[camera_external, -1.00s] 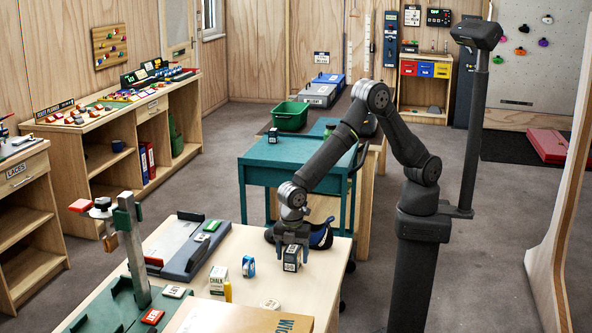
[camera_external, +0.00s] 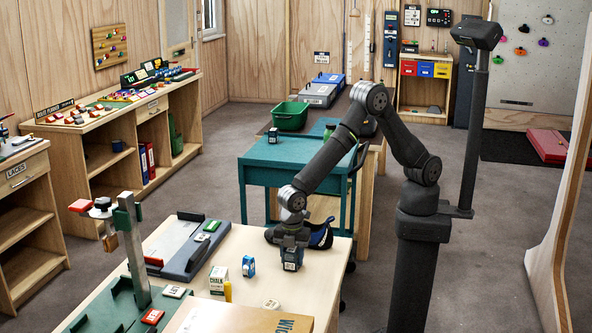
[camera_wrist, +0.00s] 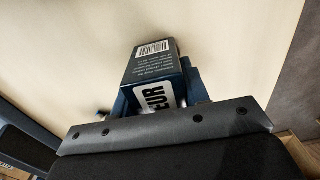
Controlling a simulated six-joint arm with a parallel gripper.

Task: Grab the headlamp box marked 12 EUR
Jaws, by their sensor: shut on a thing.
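A small dark blue box (camera_external: 291,262) stands on the light wooden table. My gripper (camera_external: 291,250) reaches down over it and is shut on it. In the wrist view the box (camera_wrist: 152,64) sits between the fingers of my gripper (camera_wrist: 160,98). Its top carries a barcode and small print, and a white label on its near side shows "EUR". The number on the label is hidden by my gripper. Another small dark box (camera_external: 272,135) stands on the teal table behind.
On the wooden table (camera_external: 262,290) are a white chalk box (camera_external: 218,280), a blue tape roll (camera_external: 249,266) and a grey-blue tray (camera_external: 186,255). A dark blue shoe (camera_external: 320,235) lies behind my gripper. A green crate (camera_external: 290,121) stands farther back.

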